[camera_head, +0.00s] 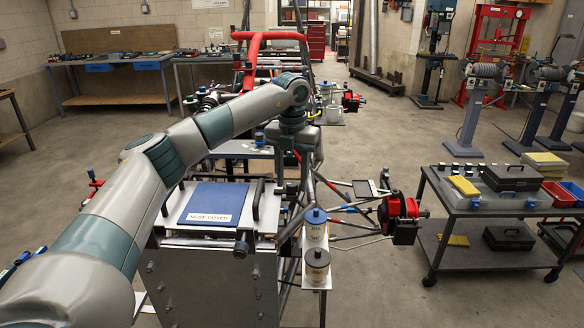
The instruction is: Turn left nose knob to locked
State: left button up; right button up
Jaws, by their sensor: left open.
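The blue nose cover (208,204), labelled "NOSE COVER", lies on top of the metal nose box (208,288) of the tube chassis (324,178). Black handles stand on both sides of the cover. A small dark knob (241,248) shows at the box's front right corner. The box's left side is partly hidden by my left arm, and I cannot tell which knob is the left nose knob or its setting. My left gripper (297,160) is open, pointing down over the chassis behind and right of the cover. It is small and partly hidden, apart from the knob. My right gripper is out of view.
A red hub (402,210) sticks out farther right. A cart (490,205) carries cases and trays. Open floor lies between the chassis and the cart.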

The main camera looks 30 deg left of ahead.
pick_arm(q)
jog(key=shift+r, duration=0.1)
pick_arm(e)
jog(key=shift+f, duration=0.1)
pick_arm(q)
notch_tip(320, 180, up, 7)
jog(key=shift+b, duration=1.05)
notch_tip(320, 180, up, 4)
send_over(293, 184)
notch_tip(293, 184, up, 6)
jog(key=shift+r, duration=0.15)
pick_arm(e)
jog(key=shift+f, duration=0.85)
pick_arm(q)
jog(key=shift+s+a, duration=0.1)
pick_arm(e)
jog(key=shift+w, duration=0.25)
